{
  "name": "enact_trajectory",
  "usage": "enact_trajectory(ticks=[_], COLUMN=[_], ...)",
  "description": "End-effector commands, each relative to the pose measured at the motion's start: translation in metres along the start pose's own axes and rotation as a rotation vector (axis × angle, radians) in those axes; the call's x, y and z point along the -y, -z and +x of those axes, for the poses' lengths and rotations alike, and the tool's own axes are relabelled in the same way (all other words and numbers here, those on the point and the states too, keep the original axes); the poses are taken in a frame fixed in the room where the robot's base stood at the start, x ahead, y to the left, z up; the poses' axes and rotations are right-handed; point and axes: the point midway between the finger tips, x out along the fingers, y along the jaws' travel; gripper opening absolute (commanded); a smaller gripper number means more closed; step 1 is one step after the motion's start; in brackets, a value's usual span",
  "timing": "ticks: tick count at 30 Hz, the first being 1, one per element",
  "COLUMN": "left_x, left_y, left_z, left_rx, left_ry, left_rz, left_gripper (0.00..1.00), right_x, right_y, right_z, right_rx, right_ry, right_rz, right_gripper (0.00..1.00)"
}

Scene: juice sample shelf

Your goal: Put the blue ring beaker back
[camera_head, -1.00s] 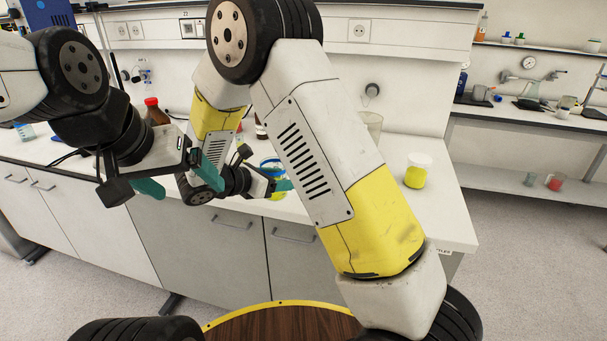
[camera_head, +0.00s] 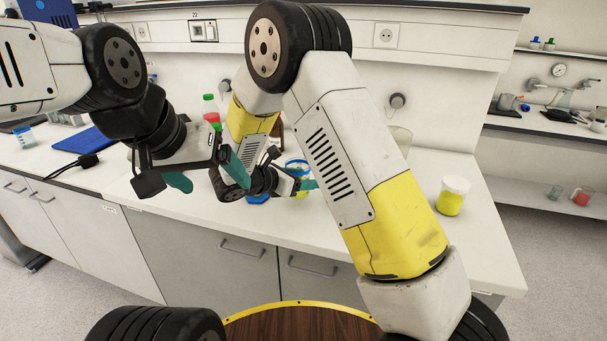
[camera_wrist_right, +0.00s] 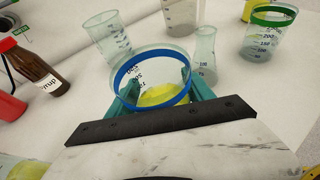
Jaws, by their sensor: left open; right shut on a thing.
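The blue ring beaker (camera_wrist_right: 152,82) is clear with a blue band at its rim and yellow contents. My right gripper (camera_wrist_right: 165,98) is shut on it in the right wrist view. My left gripper (camera_head: 205,168) is open and empty, to the left of the right gripper and above the front of the bench.
The right wrist view shows a brown bottle (camera_wrist_right: 38,68), an empty beaker (camera_wrist_right: 108,38), a flask (camera_wrist_right: 204,55) and a green-ringed beaker (camera_wrist_right: 266,32) around the held beaker. A yellow-filled jar (camera_head: 452,196) stands at the bench's right, with bare worktop (camera_head: 425,225) before it.

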Motion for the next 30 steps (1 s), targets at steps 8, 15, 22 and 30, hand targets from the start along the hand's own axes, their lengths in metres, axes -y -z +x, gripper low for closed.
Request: enact_trajectory(ticks=[8, 15, 22, 30], left_x=[0.000, 0.000, 0.000, 0.000], left_y=[0.000, 0.000, 0.000, 0.000], left_z=[0.000, 0.000, 0.000, 0.000], left_rx=[0.000, 0.001, 0.001, 0.001], left_ry=[0.000, 0.000, 0.000, 0.000], left_rz=[0.000, 0.000, 0.000, 0.000], left_gripper=[0.88, 0.88, 0.88, 0.88], right_x=[-0.002, -0.004, -0.003, -0.003], right_y=[0.019, 0.033, 0.034, 0.035], right_z=[0.010, 0.015, 0.015, 0.016], right_rx=[0.001, 0.001, 0.001, 0.000], right_ry=[-0.006, -0.012, -0.011, -0.011], right_rz=[-0.006, -0.004, -0.004, -0.004], right_gripper=[0.10, 0.10, 0.10, 0.82])
